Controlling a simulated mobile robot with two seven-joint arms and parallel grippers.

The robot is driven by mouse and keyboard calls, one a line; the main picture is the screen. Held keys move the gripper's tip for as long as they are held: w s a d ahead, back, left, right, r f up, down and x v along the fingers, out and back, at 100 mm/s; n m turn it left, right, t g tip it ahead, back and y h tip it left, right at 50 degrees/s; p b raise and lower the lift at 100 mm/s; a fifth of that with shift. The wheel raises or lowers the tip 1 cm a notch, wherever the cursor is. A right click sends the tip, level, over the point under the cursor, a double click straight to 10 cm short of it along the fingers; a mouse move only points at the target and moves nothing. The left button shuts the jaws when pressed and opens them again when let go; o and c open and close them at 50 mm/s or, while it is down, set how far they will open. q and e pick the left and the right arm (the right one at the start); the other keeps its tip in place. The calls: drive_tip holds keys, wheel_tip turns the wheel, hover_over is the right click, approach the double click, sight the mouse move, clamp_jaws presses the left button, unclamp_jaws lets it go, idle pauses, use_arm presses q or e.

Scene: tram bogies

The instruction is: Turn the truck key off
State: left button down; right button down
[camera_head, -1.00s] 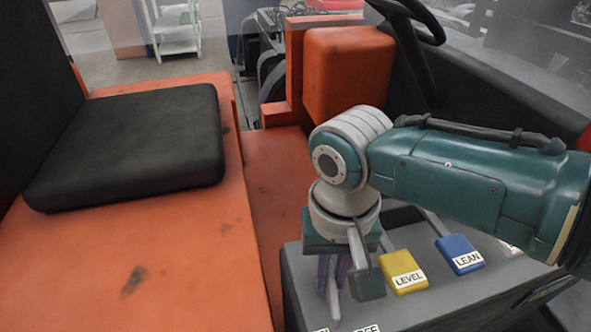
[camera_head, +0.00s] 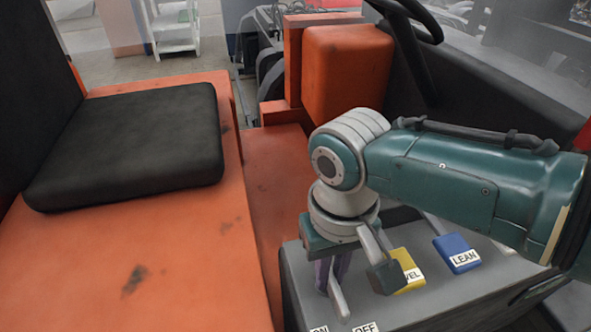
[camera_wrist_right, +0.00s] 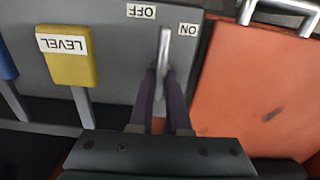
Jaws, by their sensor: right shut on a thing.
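The truck key (camera_head: 339,302) is a slim grey bar at the front of the grey console, its end close to the OFF label (camera_head: 366,328). The ON label (camera_head: 319,329) is to its left, cut by the frame edge. In the right wrist view the key (camera_wrist_right: 164,58) stands between the OFF label (camera_wrist_right: 141,11) and the ON label (camera_wrist_right: 187,30). My right gripper (camera_head: 331,284) points down at the console. My left gripper is in neither view.
A yellow LEVEL lever (camera_head: 411,272) and a blue LEAN lever (camera_head: 457,253) stand right of the gripper. My wrist partly covers the yellow one. A black seat cushion (camera_head: 128,145) on orange bodywork lies left, the steering wheel (camera_head: 420,22) at the back.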

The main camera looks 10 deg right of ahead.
drive_tip(key=c, duration=0.9)
unclamp_jaws()
wheel_tip(320, 180, up, 9)
drive_tip(key=p, duration=0.3)
drive_tip(key=shift+r, duration=0.5)
